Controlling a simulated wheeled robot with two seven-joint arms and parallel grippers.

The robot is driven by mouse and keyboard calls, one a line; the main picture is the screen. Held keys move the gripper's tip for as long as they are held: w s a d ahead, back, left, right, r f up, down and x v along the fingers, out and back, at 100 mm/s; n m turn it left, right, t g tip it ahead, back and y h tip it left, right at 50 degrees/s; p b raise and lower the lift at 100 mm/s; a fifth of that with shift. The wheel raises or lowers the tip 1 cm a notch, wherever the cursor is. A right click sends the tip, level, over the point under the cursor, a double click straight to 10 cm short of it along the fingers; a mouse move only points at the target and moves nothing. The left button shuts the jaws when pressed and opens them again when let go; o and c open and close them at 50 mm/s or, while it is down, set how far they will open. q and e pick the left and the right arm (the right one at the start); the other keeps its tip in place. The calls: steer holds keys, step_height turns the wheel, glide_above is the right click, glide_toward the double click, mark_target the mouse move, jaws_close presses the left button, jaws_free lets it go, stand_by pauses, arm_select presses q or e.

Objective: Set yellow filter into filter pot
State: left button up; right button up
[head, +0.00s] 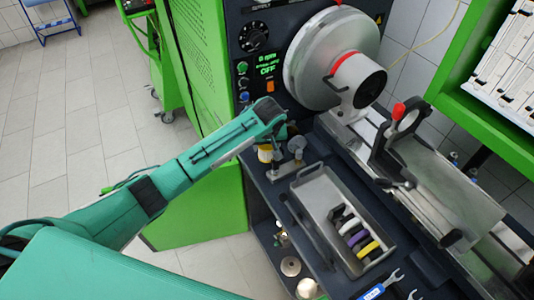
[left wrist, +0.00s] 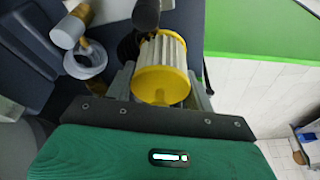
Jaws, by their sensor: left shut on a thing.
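The yellow filter (left wrist: 163,82), with pale pleated sides and yellow end caps, sits between the fingers of my left gripper (left wrist: 160,95) in the left wrist view. In the head view my left gripper (head: 272,136) is above the left end of the dark bench ledge, and the yellow filter (head: 265,154) shows below it. The gripper is shut on the filter. A round grey fitting (left wrist: 85,60) with a cylinder beside it lies close by; I cannot tell whether it is the filter pot. Part of the area under the filter is hidden. My right gripper is not in view.
A grey tray (head: 318,207) with several coloured rings stands on the dark ledge. A large grey drum (head: 318,60) and a holder with a red knob (head: 399,111) stand behind. Wrenches (head: 380,286) lie at the front. Open floor is at left.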

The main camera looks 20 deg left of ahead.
mark_target(266, 156)
arm_select(q)
steer(key=shift+f+p, duration=0.4)
steer(key=shift+f, duration=2.4)
steer(key=shift+f, duration=0.1)
steer(key=o, duration=1)
steer(key=shift+o, duration=0.2)
